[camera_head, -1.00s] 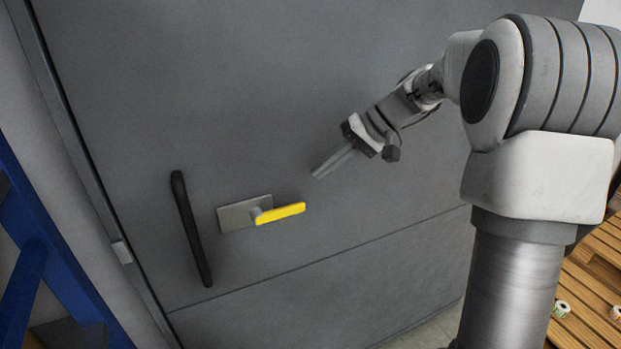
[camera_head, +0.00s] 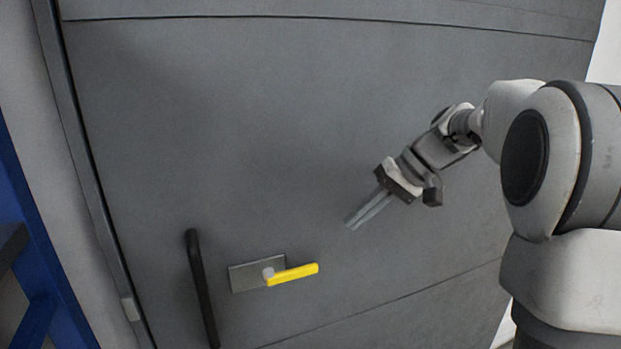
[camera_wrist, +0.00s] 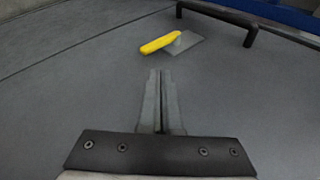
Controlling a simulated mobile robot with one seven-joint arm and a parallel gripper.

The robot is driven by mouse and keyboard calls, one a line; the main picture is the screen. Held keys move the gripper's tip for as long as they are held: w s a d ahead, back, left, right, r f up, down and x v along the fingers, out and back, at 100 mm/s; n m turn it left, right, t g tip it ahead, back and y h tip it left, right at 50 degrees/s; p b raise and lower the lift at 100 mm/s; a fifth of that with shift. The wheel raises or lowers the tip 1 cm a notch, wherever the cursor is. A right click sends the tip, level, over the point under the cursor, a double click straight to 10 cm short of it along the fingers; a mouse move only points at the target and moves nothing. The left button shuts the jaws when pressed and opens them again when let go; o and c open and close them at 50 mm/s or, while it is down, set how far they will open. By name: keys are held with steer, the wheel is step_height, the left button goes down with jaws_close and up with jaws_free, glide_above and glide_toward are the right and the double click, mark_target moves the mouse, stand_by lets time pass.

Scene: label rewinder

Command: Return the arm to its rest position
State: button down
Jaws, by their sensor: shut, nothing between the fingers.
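My gripper (camera_head: 354,223) is shut and empty in front of a large grey door (camera_head: 230,130). Its fingers point down and to the left in the head view, apart from the yellow lever handle (camera_head: 294,274), which lies to their lower left. In the wrist view the two fingers (camera_wrist: 160,75) lie together, with the yellow handle (camera_wrist: 160,43) beyond their tips. The handle sits on a grey plate (camera_head: 244,278). My arm reaches in from the right.
A black pull bar (camera_head: 201,290) stands on the door left of the handle plate. A blue frame (camera_head: 35,240) is at the far left. The door's left edge has a dark upright strip. The door surface above the handle is bare.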

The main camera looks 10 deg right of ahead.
steer(key=s+f+t+h, duration=0.1)
steer(key=s+h, duration=0.3)
steer(key=s, duration=0.8)
steer(key=s+a+f+t+h, duration=0.1)
steer(key=s+f+t+h, duration=0.1)
steer(key=s, duration=1)
steer(key=shift+s+a+f+t+h, duration=0.25)
steer(key=shift+t+h, duration=0.15)
steer(key=shift+h, duration=0.5)
steer(key=shift+w, duration=0.1)
